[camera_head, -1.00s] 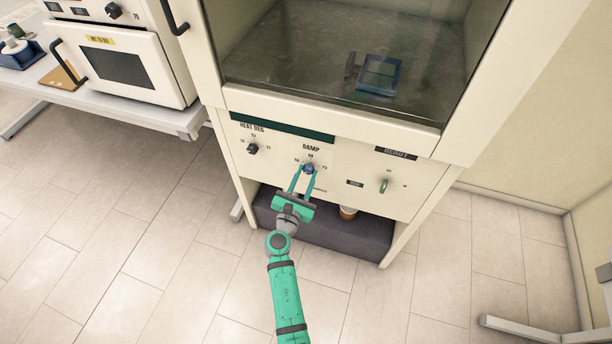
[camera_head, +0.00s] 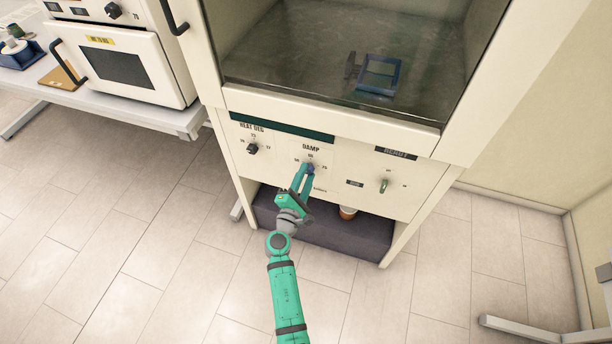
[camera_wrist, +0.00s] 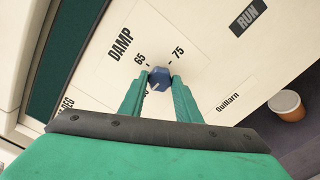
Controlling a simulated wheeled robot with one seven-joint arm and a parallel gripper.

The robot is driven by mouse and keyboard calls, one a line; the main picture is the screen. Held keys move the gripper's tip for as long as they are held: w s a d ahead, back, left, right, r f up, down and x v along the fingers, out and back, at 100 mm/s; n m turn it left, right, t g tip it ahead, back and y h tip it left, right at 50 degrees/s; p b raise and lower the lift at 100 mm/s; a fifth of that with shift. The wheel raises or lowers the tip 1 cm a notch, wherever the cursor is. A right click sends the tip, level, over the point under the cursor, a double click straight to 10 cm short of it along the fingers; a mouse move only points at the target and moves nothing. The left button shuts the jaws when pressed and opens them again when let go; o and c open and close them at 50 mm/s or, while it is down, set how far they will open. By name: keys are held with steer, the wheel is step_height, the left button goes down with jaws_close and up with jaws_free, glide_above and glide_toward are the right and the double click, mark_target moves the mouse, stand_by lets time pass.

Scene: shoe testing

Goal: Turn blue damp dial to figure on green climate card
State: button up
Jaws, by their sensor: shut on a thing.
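The blue damp dial (camera_head: 310,169) sits on the cream lower panel (camera_head: 350,178) of the cabinet, under the word DAMP. In the wrist view the blue dial (camera_wrist: 158,78) is between my fingertips, with the figures 65 and 75 beside it and another figure partly hidden by a finger. My gripper (camera_head: 307,173) is shut on the dial; it also shows in the wrist view (camera_wrist: 160,82). The dial's pointer mark cannot be made out clearly. I cannot identify a green climate card in these frames.
A black heat dial (camera_head: 252,148) is to the left and a green switch (camera_head: 384,186) to the right on the same panel. A cup (camera_head: 348,212) stands under the panel. A blue-framed device (camera_head: 380,75) lies behind the cabinet glass. The floor in front is clear.

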steer(key=m, duration=0.4)
steer(key=shift+m, duration=1.9)
steer(key=shift+f, duration=0.1)
steer(key=o, duration=1.1)
steer(key=shift+c, duration=0.2)
steer(key=v, duration=1)
steer(key=shift+s+a, duration=0.15)
steer(key=shift+s, duration=0.25)
